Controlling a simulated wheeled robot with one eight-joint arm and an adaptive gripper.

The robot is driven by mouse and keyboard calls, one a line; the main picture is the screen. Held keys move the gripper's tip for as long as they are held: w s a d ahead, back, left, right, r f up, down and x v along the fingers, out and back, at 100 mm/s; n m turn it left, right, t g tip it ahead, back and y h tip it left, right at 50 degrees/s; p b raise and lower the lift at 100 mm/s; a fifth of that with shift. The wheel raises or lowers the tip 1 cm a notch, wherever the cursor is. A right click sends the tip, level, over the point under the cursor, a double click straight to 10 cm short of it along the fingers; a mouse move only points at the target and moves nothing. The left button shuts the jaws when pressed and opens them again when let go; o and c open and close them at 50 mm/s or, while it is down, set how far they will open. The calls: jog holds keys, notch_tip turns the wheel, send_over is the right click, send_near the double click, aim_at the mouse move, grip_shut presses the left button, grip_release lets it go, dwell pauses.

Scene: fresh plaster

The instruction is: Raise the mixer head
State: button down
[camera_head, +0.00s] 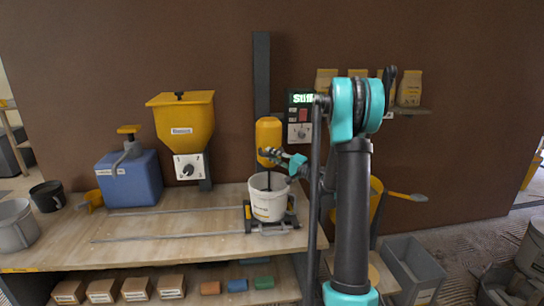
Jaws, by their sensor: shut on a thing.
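The yellow mixer head (268,133) hangs on a dark upright column (261,75) against the brown wall. A dark paddle shaft (269,181) runs down from below it into a white bucket (268,206). The bucket stands upright on a dark cradle on the bench. My gripper (272,157), with teal and dark fingers, reaches in from the right and is shut at the lower part of the mixer head. The exact spot it grips is small and partly hidden by the fingers.
The wooden bench (170,228) carries rails, a blue container (130,178) and a grey bucket (14,225). A yellow hopper (184,127) is on the wall to the left. A control box (299,128) with a lit display is right of the column. A grey crate (413,265) stands lower right.

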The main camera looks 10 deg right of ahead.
notch_tip(320, 180, up, 19)
dwell(0.6)
jog(key=shift+w+d, duration=0.1)
jog(key=shift+w, duration=0.05)
jog(key=c, duration=1.6)
grip_release()
jog(key=shift+r, duration=0.1)
jog(key=shift+c, duration=0.2)
jog(key=shift+o, duration=1.1)
jog(key=v, duration=1.2)
